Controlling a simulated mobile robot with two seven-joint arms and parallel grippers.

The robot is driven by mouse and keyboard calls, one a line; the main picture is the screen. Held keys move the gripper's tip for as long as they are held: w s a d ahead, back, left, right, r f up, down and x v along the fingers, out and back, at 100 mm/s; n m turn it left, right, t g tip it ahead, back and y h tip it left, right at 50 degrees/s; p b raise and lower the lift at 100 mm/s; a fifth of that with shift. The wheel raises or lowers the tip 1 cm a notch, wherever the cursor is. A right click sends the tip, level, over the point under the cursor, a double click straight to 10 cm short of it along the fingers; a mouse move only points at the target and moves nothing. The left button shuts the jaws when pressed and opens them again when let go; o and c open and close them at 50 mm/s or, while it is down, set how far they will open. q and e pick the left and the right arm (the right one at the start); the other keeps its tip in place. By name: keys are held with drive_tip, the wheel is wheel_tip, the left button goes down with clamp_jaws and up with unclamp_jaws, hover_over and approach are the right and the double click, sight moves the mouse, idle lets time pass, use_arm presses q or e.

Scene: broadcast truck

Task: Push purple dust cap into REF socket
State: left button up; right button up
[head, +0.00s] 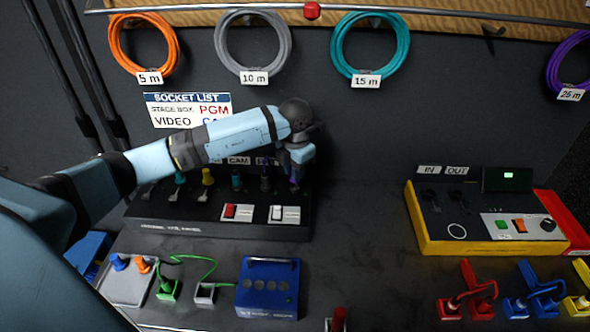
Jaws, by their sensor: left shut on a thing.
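My left gripper (297,170) points down over the right end of the black socket panel (150,226). It is shut on the purple dust cap (294,185), which shows only as a small dark purple piece under the fingers. The cap is at the right end of the panel's socket row. The REF socket and its label are hidden or too small to make out behind my wrist. I cannot tell whether the cap is seated or just above its socket. My right gripper is not in view.
Teal (180,178) and yellow (208,177) caps stand along the same row. Red (230,211) and white (278,213) switches sit on the panel's front. A blue box (268,287) stands in front, a yellow-edged console (490,220) at right.

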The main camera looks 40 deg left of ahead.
use_arm(q)
drive_tip(key=shift+f+b, duration=0.35)
drive_tip(key=shift+f, duration=0.2)
drive_tip(key=shift+f, duration=0.2)
drive_tip(key=shift+f+b, duration=0.3)
drive_tip(key=shift+b, duration=0.05)
drive_tip(key=shift+f, duration=0.15)
drive_tip(key=o, duration=0.8)
